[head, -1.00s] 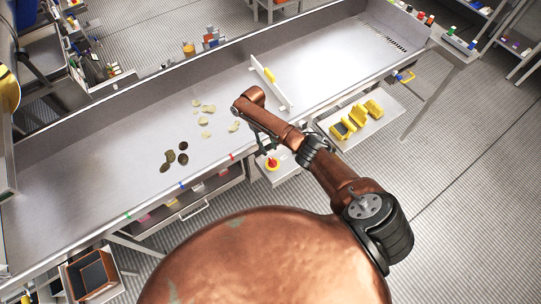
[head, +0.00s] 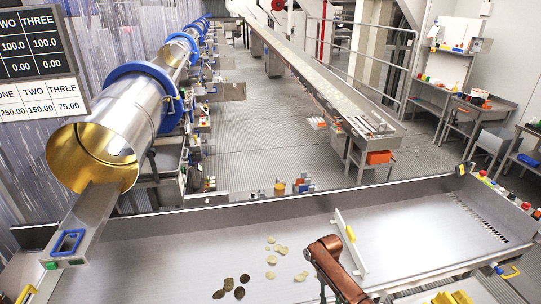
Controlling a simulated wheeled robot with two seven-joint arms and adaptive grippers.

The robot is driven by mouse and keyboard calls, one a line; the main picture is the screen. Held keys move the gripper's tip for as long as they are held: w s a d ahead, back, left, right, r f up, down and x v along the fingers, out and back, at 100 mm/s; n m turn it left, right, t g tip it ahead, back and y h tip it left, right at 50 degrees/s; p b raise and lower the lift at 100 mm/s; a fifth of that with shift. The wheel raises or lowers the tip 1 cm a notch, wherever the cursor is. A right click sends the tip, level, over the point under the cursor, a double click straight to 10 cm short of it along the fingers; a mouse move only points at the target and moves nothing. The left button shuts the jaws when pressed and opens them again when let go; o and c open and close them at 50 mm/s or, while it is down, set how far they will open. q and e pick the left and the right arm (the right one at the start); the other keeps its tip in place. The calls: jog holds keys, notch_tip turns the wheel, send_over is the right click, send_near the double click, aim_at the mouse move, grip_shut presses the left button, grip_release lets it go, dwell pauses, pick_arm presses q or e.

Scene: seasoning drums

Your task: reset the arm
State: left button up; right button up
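The upper part of my copper-coloured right arm (head: 332,268) rises from the bottom edge in the head view. It is bent over the near side of the steel trough table (head: 190,250). Its gripper is not in view. My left arm and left gripper are not in view. Several pale chips (head: 272,260) and several dark brown chips (head: 228,284) lie on the trough surface to the left of the arm.
A large steel drum (head: 125,115) with a golden mouth and a chute (head: 85,225) is at left. Yellow objects (head: 452,298) lie at bottom right. The right trough is clear.

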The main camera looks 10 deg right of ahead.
jog(key=shift+n+t+y, duration=0.4)
jog(key=shift+n+t, duration=0.4)
jog(key=s+a+f, duration=0.1)
jog(key=s+f, duration=0.1)
jog(key=f, duration=0.1)
jog(key=s+a+f, duration=0.2)
jog(key=s, duration=0.1)
jog(key=s+a+f, duration=0.1)
jog(key=s+f, duration=0.2)
jog(key=shift+s+a+f, duration=0.2)
jog(key=shift+a+f, duration=0.1)
jog(key=shift+a, duration=0.05)
jog(key=s+a+f+t, duration=0.1)
jog(key=s+t, duration=0.1)
jog(key=s, duration=0.6)
jog(key=s+d+r+m+t+h, duration=0.1)
jog(key=s+d+r+t, duration=0.1)
jog(key=s+d+r, duration=0.5)
jog(key=s+d+r+m+t, duration=0.25)
jog(key=s+r, duration=0.25)
jog(key=s, duration=0.4)
notch_tip(320, 180, down, 39)
jog(key=s+n+g+b, duration=0.2)
jog(key=b, duration=0.5)
jog(key=s+f+b, duration=0.6)
jog(key=s+f, duration=1.3)
jog(key=f, duration=0.3)
jog(key=shift+s+a+f+g, duration=0.15)
jog(key=shift+a+g, duration=0.2)
jog(key=shift+a, duration=0.05)
